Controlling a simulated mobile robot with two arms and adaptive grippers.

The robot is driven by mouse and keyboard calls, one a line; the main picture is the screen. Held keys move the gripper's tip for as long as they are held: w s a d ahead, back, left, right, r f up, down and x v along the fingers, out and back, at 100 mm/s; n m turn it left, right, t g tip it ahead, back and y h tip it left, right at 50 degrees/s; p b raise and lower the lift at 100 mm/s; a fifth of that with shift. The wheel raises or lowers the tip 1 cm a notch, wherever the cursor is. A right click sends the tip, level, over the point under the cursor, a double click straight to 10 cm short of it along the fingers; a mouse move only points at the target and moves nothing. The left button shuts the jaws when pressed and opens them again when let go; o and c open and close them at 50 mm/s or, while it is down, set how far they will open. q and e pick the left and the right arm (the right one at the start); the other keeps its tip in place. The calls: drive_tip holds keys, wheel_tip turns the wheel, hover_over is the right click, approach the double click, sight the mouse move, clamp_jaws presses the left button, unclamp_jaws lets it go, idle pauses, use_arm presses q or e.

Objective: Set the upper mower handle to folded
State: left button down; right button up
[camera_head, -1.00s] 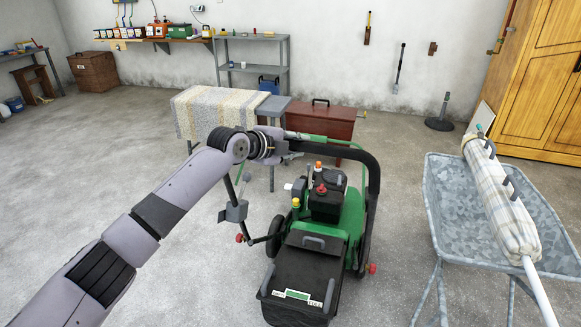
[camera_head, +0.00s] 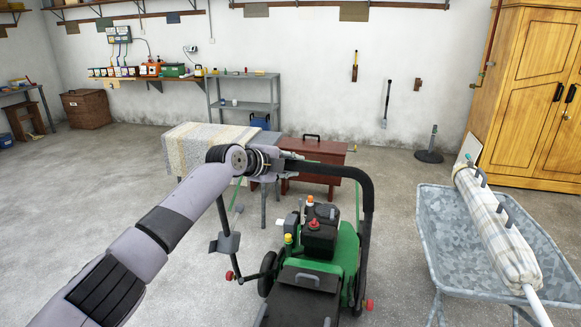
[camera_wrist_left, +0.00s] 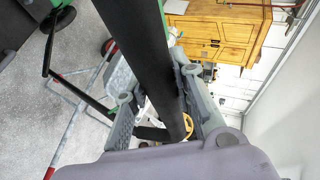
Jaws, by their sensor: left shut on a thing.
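The upper mower handle (camera_head: 367,190) is a black tube loop above the green mower (camera_head: 335,250). In the head view its crossbar runs from my left wrist to the right, then bends down along the mower's right side. It stands raised over the engine. My left gripper is at the crossbar's left part, largely hidden behind my wrist in the head view. In the left wrist view, the left gripper (camera_wrist_left: 158,92) has its grey fingers on either side of the black handle tube (camera_wrist_left: 135,35), shut on it. My right gripper is in neither view.
A grey metal wheelbarrow (camera_head: 440,225) holding a long wrapped bundle (camera_head: 495,220) stands at the right. A cloth-covered table (camera_head: 195,150) and a red-brown chest (camera_head: 318,152) stand behind the mower. Concrete floor is open at the left.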

use_arm(q)
drive_tip(key=c, duration=1.8)
unclamp_jaws()
drive_tip(key=shift+r, duration=0.3)
drive_tip(key=o, duration=0.5)
drive_tip(key=shift+f, duration=0.2)
drive_tip(key=shift+c, duration=0.2)
drive_tip(key=v, duration=1.2)
drive_tip(key=shift+d, duration=0.1)
